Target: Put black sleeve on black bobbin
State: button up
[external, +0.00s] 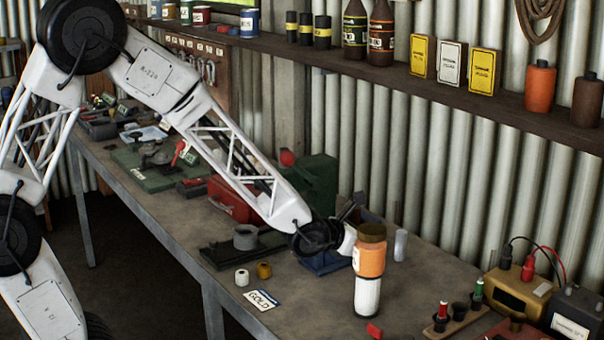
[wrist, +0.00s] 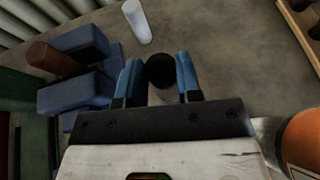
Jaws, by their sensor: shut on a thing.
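My gripper (wrist: 160,75) has its two blue fingers closed on a round black piece (wrist: 160,70), seen end-on, which looks like the black sleeve. Bare bench lies beyond it in the wrist view. In the external view the gripper's fingers and the black piece are hidden behind the orange-and-white bottle. A small wooden rack (external: 452,334) at the front right holds upright dark, red-topped and green-topped pieces. A dark one in its middle (external: 460,309) may be the black bobbin, but it is too small to be sure. My gripper is apart from the rack.
The orange-and-white bottle (external: 369,262) stands close beside my gripper. A blue vise (wrist: 75,88) is to the left in the wrist view, and a pale cylinder (wrist: 137,20) stands beyond. A yellow box with cables (external: 518,295) is behind the rack. A small red block (external: 374,330) lies near the front edge.

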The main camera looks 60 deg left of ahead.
jog(key=shift+f, duration=0.1)
jog(key=shift+f, duration=1.65)
jog(key=shift+f, duration=0.1)
jog(key=o, duration=0.9)
jog(key=shift+v, duration=6.05)
